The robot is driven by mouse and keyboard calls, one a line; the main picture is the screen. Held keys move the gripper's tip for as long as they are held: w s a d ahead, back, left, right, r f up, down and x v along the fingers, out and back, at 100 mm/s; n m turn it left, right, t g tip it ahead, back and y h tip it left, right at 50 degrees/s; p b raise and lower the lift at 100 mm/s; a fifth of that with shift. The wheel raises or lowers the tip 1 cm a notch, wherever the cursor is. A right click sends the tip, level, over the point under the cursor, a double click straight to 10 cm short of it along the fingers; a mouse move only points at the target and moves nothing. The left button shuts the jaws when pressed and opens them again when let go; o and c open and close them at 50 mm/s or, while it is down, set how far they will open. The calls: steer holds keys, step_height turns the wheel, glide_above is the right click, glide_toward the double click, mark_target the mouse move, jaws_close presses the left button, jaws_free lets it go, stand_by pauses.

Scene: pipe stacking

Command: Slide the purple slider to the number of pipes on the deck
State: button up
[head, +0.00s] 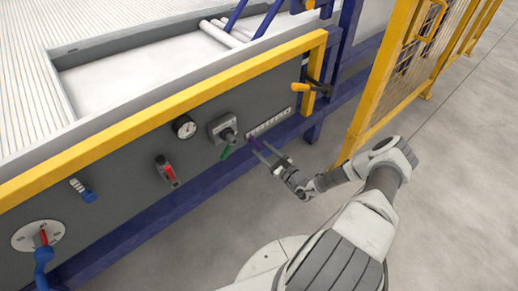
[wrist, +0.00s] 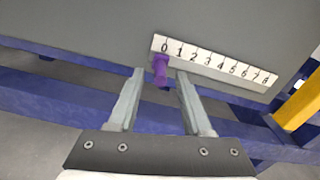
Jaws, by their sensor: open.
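The purple slider (wrist: 160,68) sits at the left end of a white number scale (wrist: 215,61), just below the 0 mark. In the head view the slider (head: 254,143) is small and partly hidden by my gripper. My gripper (wrist: 160,77) is open, with one finger on each side of the slider and its tips near the panel. Whether a finger touches the slider I cannot tell. In the head view my gripper (head: 261,148) reaches the panel from the right. Pale pipes (head: 220,33) lie on the deck (head: 140,72) at its far end; their exact number is hard to tell.
The grey panel also carries a black knob (head: 228,134), a green lever (head: 226,152), a gauge (head: 185,127), a red switch (head: 166,171) and a blue handle (head: 43,258). A yellow fence (head: 380,80) stands right; floor is clear.

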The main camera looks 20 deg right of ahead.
mark_target(257, 144)
steer(key=shift+x, duration=1.35)
jaws_close()
stand_by(0.4)
